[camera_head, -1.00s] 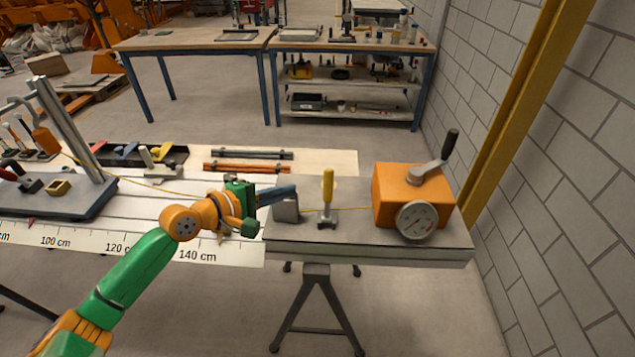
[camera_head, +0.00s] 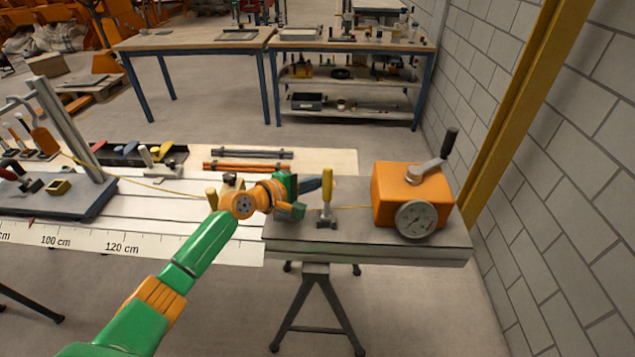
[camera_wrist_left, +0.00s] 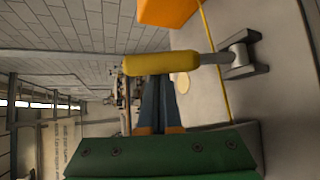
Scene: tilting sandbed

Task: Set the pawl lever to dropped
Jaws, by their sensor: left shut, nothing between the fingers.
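The pawl lever has a yellow handle (camera_head: 327,183) and stands upright on a small dark base (camera_head: 326,221) on the grey end plate. In the left wrist view its handle (camera_wrist_left: 165,64) crosses the middle, with a metal stem running to a bracket (camera_wrist_left: 242,54). My left gripper (camera_head: 318,183) is shut and empty, its fingertips right beside the handle on its left. In the left wrist view the dark fingertips (camera_wrist_left: 157,82) meet the handle's edge; I cannot tell if they touch. My right gripper is not in view.
An orange box (camera_head: 398,196) with a dial (camera_head: 416,219) and a black-handled crank (camera_head: 447,145) stands right of the lever. A thin yellow cord (camera_head: 352,207) runs between lever and box. A brick wall is at the right. The plate's front edge is clear.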

